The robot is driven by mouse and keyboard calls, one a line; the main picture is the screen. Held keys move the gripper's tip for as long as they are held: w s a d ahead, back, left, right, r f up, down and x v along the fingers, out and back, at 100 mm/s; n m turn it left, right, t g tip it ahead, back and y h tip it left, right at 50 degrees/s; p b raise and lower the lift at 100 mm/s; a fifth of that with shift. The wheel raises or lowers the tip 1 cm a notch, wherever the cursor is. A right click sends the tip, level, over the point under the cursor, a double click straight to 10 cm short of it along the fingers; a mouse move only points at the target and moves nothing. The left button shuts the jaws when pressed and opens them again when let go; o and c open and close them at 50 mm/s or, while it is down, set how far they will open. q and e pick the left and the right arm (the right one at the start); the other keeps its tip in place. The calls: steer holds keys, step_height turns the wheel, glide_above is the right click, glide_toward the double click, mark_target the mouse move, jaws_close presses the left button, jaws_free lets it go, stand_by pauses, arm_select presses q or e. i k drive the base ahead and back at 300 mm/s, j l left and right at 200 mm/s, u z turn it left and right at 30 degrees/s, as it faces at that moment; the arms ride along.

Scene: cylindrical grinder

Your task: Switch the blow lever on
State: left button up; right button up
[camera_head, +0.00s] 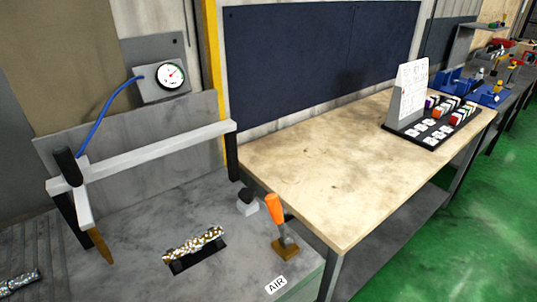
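A lever with an orange handle (274,207) stands on a small brass-coloured base (285,250) at the right front of the grey bench. Its handle points up and leans slightly to the left and back. A white label reading AIR (276,284) lies just in front of it. Nothing touches the lever. Neither of my grippers shows in the head view.
A shiny patterned bar (194,243) sits on a black holder left of the lever. A black-topped block (247,199) stands close behind the lever. A grey rail with a black handle (67,166) is at left, below a gauge (171,76). A wooden table (300,150) adjoins at right.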

mark_target(272, 200)
steer(key=l+u, duration=0.15)
steer(key=u, duration=0.35)
steer(key=l+u, duration=0.2)
steer(key=u, duration=0.3)
steer(key=l+u, duration=0.15)
steer(key=l, duration=0.25)
steer(key=k+l+u, duration=0.15)
steer(key=l, duration=0.25)
steer(key=l+u, duration=0.15)
steer(key=l, duration=0.25)
steer(key=k+l+u, duration=0.15)
steer(key=l, duration=0.2)
steer(key=k+l+u, duration=0.1)
steer(key=l, duration=0.3)
steer(key=k+l, duration=0.1)
steer(key=l, duration=0.15)
steer(key=k+l, duration=0.1)
steer(key=l, duration=0.15)
